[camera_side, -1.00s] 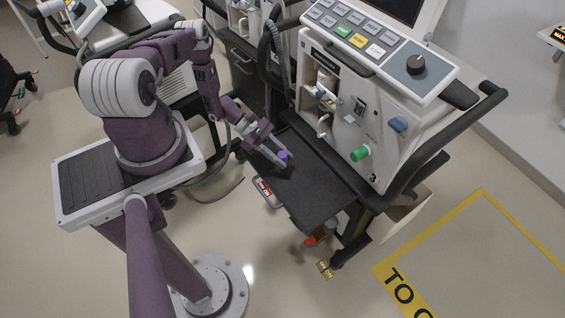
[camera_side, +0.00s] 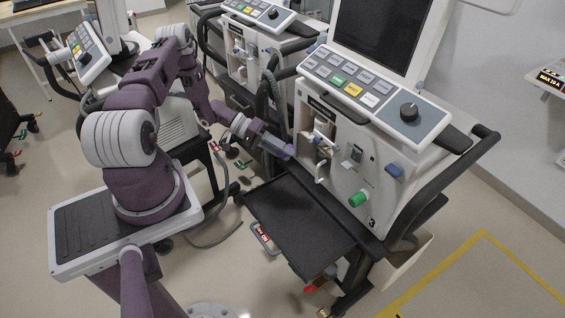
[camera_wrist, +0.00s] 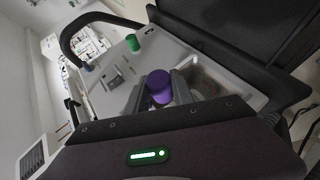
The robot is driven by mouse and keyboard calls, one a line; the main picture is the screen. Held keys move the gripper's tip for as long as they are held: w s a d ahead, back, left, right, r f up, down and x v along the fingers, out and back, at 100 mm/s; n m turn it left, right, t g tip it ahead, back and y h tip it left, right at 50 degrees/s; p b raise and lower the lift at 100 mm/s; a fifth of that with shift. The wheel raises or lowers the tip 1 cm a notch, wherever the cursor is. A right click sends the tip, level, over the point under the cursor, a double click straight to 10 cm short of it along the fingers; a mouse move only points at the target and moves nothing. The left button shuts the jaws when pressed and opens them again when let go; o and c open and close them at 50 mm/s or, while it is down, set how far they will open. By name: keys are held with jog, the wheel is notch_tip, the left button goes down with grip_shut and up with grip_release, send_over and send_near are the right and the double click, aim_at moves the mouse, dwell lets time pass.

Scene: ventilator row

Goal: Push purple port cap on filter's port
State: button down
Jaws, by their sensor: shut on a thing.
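The purple port cap (camera_side: 290,150) is held at the tips of my gripper (camera_side: 281,148), to the left of the open recess in the ventilator's front. In the wrist view the cap (camera_wrist: 159,86) sits between the two fingers of my gripper (camera_wrist: 160,92), which are shut on it. The filter seems to be the pale part (camera_side: 322,138) in the recess; its port is too small to make out. The cap looks close to the recess, but I cannot tell the gap. In the wrist view the fingers and cap hide part of the recess.
The ventilator (camera_side: 365,160) has a green knob (camera_side: 358,199) and a blue part (camera_side: 394,170) on its front. A black tray (camera_side: 300,225) below is empty. A hose (camera_side: 270,90) hangs to the left. Another ventilator (camera_side: 245,55) stands behind.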

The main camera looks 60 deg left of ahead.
aim_at(320, 131)
jog(key=shift+w+a, duration=0.2)
jog(key=shift+w, duration=2.7)
jog(key=shift+w+a, duration=0.1)
jog(key=shift+w, duration=1.45)
